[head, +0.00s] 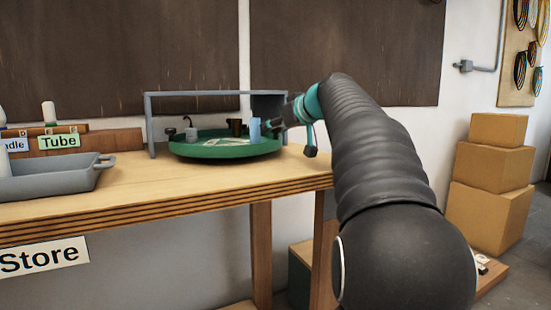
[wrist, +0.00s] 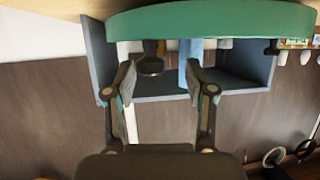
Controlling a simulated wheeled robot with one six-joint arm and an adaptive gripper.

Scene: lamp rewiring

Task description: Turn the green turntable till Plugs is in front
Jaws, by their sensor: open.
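The green turntable (head: 225,150) stands on the wooden bench under a grey frame, and its rim fills the top of the wrist view (wrist: 215,22). On it are a light blue cylinder (head: 254,131), a dark brown cup (head: 235,127), a grey cup (head: 191,133) and pale flat pieces. No Plugs label is readable in either view. My gripper (wrist: 158,78) is open at the turntable's right side in the head view. In the wrist view the blue cylinder (wrist: 190,55) shows near the right finger; whether they touch I cannot tell.
The grey frame (head: 150,125) rises around the turntable, with a panel at its right. A grey tray (head: 60,178) and a Tube label (head: 59,142) are on the bench to the left. Cardboard boxes (head: 490,180) are stacked at the right.

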